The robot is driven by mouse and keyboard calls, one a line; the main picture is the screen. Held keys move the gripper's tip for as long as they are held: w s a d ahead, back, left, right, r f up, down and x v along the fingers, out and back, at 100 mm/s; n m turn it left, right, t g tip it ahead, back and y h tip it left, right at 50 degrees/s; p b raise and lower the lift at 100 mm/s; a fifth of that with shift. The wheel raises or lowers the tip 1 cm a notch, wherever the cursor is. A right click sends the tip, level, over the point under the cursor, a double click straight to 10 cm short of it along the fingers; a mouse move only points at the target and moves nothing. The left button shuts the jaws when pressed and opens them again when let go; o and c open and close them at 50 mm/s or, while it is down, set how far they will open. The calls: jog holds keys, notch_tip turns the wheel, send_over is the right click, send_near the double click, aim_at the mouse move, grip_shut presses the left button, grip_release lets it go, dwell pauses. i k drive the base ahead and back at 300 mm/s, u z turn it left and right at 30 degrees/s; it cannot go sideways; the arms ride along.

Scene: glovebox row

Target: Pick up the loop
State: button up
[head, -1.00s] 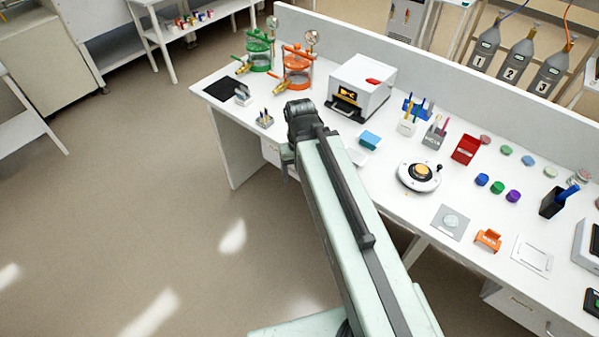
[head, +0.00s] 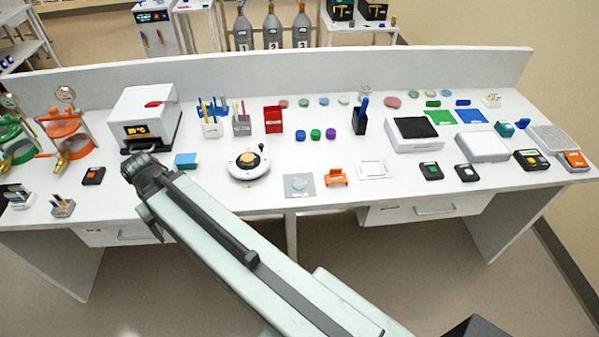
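I cannot single out the loop at this size. Thin upright sticks stand in a white holder (head: 211,129) and a grey holder (head: 242,126) behind the middle of the bench, and in a small rack (head: 62,208) at the front left. A black holder (head: 360,124) with blue sticks stands further right. My arm reaches up to the left over the bench's front edge. My gripper (head: 152,226) shows only as a dark part below the arm's end, in front of the bench edge. Its fingers are too small and hidden to read.
The white bench (head: 400,165) carries a heating block (head: 146,118), a round stirrer-like device (head: 248,163), a red box (head: 273,119), a blue block (head: 186,160) and an orange cradle (head: 336,178). A low wall (head: 300,72) runs along the back.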

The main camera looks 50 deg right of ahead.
aim_at(203, 106)
jog(key=z, duration=2.7)
jog(key=k, duration=1.95)
jog(key=u, duration=1.3)
jog(key=i, duration=1)
jog(key=z, duration=0.05)
